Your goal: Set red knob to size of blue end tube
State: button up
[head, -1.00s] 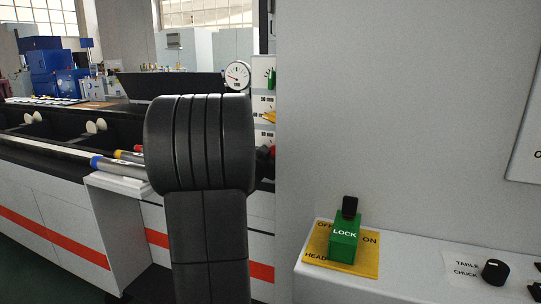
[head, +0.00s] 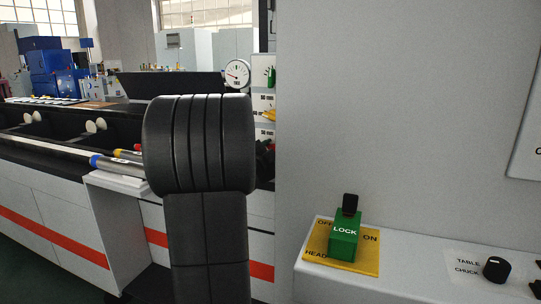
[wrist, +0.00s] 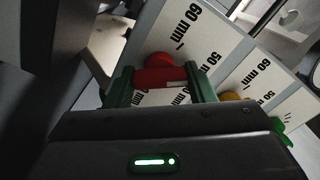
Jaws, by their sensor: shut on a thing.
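The red knob (wrist: 155,78) is between the two green fingers of my gripper (wrist: 160,74) in the wrist view. My gripper is shut on its bar-shaped handle. The knob sits on a white panel with 60 mm and 50 mm labels; the handle hides part of the scale, and I cannot tell which mark it points to. The blue end tube (head: 97,162) lies on a white ledge left of my arm in the head view. In that view the red knob is hidden behind my arm and gripper.
A yellow knob (wrist: 230,96) and a green knob (wrist: 281,127) sit close to my gripper's right. A yellow-ended tube (head: 119,154) lies beside the blue one. A dial gauge (head: 238,73) stands above the panel. A grey cabinet with a green LOCK block (head: 344,240) is at right.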

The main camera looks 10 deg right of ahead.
jog(key=shift+f+m, duration=0.1)
jog(key=shift+m, duration=0.6)
jog(key=o, duration=1)
jog(key=p+v, duration=0.1)
jog(key=v, duration=1.2)
jog(key=shift+s+a, duration=0.25)
jog(key=shift+s, duration=0.1)
